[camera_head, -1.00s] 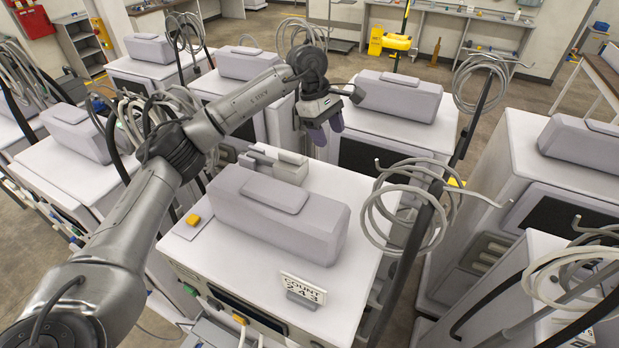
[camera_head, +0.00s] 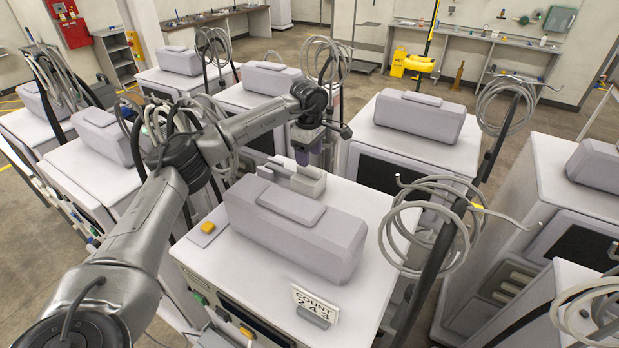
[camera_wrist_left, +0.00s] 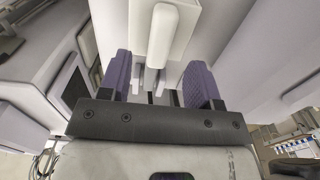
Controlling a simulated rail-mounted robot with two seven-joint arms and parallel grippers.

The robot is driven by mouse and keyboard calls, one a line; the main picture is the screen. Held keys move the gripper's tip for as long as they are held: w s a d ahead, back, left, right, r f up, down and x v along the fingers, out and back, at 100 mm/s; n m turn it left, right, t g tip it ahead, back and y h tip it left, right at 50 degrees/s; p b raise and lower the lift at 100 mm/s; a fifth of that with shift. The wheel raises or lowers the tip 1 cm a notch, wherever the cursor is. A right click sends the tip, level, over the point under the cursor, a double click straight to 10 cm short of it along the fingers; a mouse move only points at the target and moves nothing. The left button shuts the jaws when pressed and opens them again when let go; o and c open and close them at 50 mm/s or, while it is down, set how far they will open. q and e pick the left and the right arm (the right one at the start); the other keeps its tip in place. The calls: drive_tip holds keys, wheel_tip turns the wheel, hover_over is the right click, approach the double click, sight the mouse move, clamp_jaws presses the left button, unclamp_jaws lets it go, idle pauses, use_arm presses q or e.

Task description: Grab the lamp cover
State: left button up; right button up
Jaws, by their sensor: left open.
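No part is plainly labelled as the lamp cover. A small pale block with a raised bar (camera_head: 310,183) stands on the back of the nearest white machine, and it may be the cover. In the left wrist view a pale block with a rounded bar (camera_wrist_left: 162,35) lies just beyond the fingers. My left gripper (camera_head: 305,152) points down just behind the block. Its purple fingers stand apart with nothing clearly gripped between them (camera_wrist_left: 160,84). Whether they touch the block cannot be told. My right gripper is not in view.
The nearest machine (camera_head: 350,200) bears a large grey box (camera_head: 290,230), a yellow button (camera_head: 207,227) and a "COUNT 243" card (camera_head: 315,302). Coiled hoses on a pole (camera_head: 430,225) stand to its right. Other machines crowd close around, with narrow gaps.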

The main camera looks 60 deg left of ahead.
sight(309, 179)
use_arm(q)
drive_tip(key=shift+d+f+p, duration=0.1)
drive_tip(key=shift+f+p, duration=0.6)
drive_tip(key=shift+f, duration=1.95)
drive_tip(key=shift+c, duration=0.4)
drive_tip(key=c, duration=0.9)
